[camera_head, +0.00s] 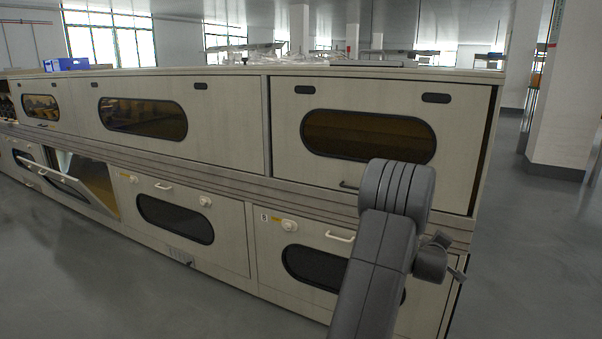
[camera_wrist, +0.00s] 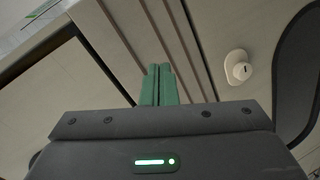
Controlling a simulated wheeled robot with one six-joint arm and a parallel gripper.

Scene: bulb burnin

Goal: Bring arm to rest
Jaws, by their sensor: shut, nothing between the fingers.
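My gripper (camera_wrist: 159,84) shows in the wrist view with its two green fingers together and nothing between them. The fingers point toward the ribbed strip and panels of the long cabinet; I cannot tell how far off the surface is. In the head view my grey arm (camera_head: 380,250) rises in front of the right end of the cabinet (camera_head: 225,205). The small end of the arm (camera_head: 440,258) sticks out to the right there, and the fingers are not clearly visible.
A lower flap door (camera_head: 88,182) hangs open at the left. A white knob (camera_wrist: 239,68) sits near the fingers in the wrist view. A blue crate (camera_head: 66,64) stands on top of the cabinet. The grey floor is clear at front left and right, with a pillar (camera_head: 567,90) at right.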

